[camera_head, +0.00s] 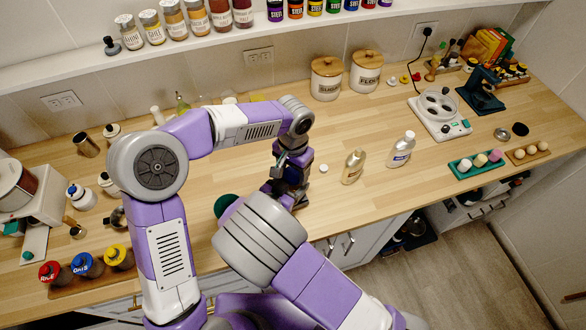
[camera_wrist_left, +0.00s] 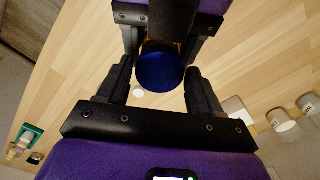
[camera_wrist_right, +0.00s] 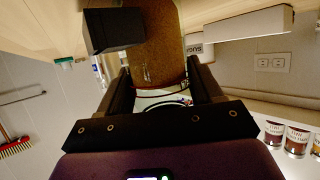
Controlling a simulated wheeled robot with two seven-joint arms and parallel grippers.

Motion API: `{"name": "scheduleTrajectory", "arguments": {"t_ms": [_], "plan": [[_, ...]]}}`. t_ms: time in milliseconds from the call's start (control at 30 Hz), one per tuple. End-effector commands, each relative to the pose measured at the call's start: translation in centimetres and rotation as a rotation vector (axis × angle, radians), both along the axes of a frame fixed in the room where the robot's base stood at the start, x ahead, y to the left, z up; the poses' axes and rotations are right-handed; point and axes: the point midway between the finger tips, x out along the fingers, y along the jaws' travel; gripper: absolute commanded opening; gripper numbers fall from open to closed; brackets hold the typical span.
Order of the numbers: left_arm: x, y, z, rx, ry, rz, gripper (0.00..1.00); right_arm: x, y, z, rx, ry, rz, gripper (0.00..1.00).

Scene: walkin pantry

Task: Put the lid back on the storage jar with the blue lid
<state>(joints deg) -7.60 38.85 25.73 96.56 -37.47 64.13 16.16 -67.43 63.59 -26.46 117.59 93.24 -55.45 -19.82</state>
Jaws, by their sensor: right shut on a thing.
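My left gripper (camera_head: 285,168) points down over the middle of the counter, its fingers apart. In the left wrist view a dark blue round end, like a lid (camera_wrist_left: 160,68), shows between or just beyond its fingertips (camera_wrist_left: 160,80); I cannot tell whether they touch. My right gripper (camera_wrist_right: 160,90) faces it from below, shut on a brown, speckled jar-like body (camera_wrist_right: 155,45). The blue end appears to belong to this held thing; whether it is a seated lid is unclear. Another blue-lidded jar, marked OATS (camera_head: 88,263), stands in a rack at front left.
Red-lidded (camera_head: 52,272) and yellow-lidded (camera_head: 118,257) jars flank the OATS jar. A dark green disc (camera_head: 223,206) lies left of my grippers. Wooden-lidded canisters (camera_head: 326,78) stand behind.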

Motion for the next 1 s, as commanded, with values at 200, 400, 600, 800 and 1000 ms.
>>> {"name": "scheduleTrajectory", "arguments": {"t_ms": [200,400,600,800,1000], "plan": [[0.0,0.0,0.0,0.0,0.0,0.001,0.85,0.0,0.0,0.0,0.0,0.0,0.0,0.0],[0.0,0.0,0.1,-0.001,-0.001,0.002,0.85,0.0,0.0,0.0,0.0,0.0,0.0,0.0],[0.1,0.0,2.4,-0.001,-0.005,0.003,0.85,0.0,0.0,0.0,0.0,0.0,0.0,0.0],[0.1,-0.1,6.8,-0.002,-0.006,0.002,0.85,0.0,0.0,0.0,0.0,0.0,0.0,0.0],[0.0,-0.1,10.3,-0.001,-0.003,0.001,0.85,0.0,0.0,0.0,0.0,0.0,0.0,0.0]]}}
